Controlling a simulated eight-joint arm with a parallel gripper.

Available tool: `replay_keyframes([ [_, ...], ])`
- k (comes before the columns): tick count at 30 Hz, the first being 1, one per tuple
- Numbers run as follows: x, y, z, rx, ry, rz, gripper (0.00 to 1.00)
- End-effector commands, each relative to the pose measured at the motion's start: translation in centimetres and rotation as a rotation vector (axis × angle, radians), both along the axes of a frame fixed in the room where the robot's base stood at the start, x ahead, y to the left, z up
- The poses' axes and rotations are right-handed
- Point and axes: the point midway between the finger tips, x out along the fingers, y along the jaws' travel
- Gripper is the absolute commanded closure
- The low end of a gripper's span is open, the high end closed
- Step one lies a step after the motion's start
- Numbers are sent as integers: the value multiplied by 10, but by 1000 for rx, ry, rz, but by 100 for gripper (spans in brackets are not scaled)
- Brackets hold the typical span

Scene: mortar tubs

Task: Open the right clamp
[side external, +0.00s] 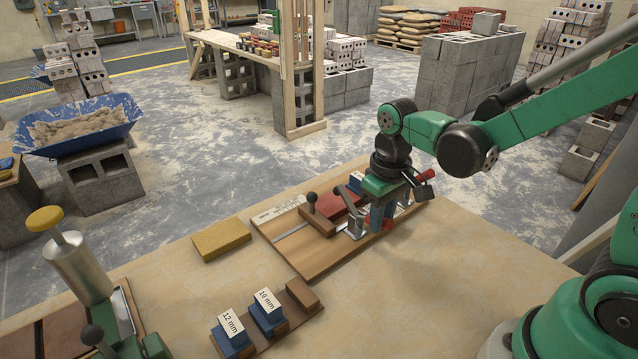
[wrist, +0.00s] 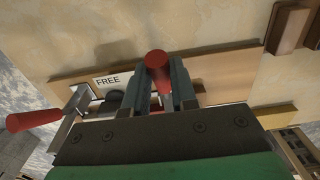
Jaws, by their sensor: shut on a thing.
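A wooden fixture board (side external: 290,254) lies on the bench with a metal strip and a dark red block (side external: 338,207). My gripper (side external: 382,222) is low over its right part, pointing down. In the wrist view, my gripper (wrist: 161,88) is shut on a red clamp handle (wrist: 157,66), which stands between the two fingers. Its red tip (side external: 389,225) shows beside the fingers in the side view. A second red handle (wrist: 33,120) sticks out at left in the wrist view and stands apart from the fingers. My gripper hides most of the clamp bodies.
A "FREE" label (wrist: 108,80) shows on the board. A yellow block (side external: 221,240) lies left of the board. A wooden rack (side external: 280,325) with blue 12 mm (side external: 231,332) and 10 mm (side external: 267,310) blocks stands in front. The bench at front right is clear.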

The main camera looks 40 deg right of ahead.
Motion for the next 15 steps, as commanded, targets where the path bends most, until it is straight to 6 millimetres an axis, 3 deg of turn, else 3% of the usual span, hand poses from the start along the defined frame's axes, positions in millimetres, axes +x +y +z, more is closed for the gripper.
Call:
replay_keyframes([
  [15,4,1,7,2,-3,1,100],
])
